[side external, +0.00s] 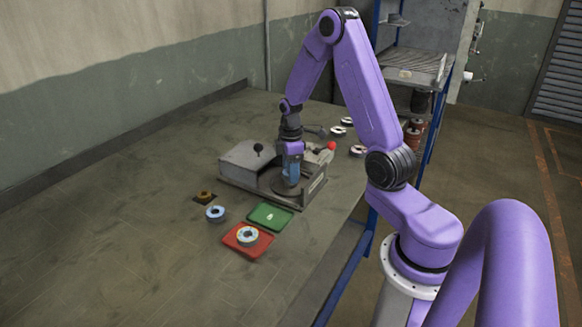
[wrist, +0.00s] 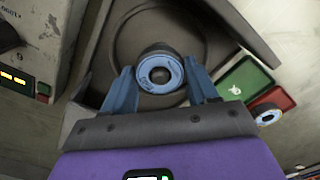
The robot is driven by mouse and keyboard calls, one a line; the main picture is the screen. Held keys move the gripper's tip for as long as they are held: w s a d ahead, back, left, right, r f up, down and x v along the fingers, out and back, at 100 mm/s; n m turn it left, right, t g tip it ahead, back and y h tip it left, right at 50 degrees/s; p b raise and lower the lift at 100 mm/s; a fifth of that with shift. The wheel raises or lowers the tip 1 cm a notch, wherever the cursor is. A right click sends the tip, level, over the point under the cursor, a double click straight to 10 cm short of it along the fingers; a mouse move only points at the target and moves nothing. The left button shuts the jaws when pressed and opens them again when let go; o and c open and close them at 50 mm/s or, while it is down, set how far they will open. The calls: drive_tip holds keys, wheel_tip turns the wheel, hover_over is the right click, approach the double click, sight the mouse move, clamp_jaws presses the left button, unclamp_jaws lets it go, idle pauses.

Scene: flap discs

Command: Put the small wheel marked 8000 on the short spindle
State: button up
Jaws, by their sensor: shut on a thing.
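In the wrist view my gripper (wrist: 160,82) is shut on a small wheel (wrist: 145,76) with a pale blue face, a dark rim and an open centre hole. Its marking is too small to read. The wheel is in front of the round recess of a grey machine (wrist: 118,50). In the side external view my gripper (side external: 288,178) points down over the machine (side external: 245,160), and the held wheel is hard to make out. Whether the wheel touches the machine I cannot tell. I cannot make out the short spindle in either view.
An empty green tray (side external: 258,212) and a red tray (side external: 238,250) bearing a wheel (side external: 247,228) lie in front of the machine. A blue-faced wheel (side external: 215,208) and a brown disc (side external: 204,194) lie left of them. Several wheels lie behind the machine. The table's left is clear.

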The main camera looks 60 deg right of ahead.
drive_tip(key=shift+f, duration=0.6)
drive_tip(key=o, duration=1.4)
drive_tip(key=shift+r, duration=0.1)
drive_tip(key=shift+r, duration=3.7)
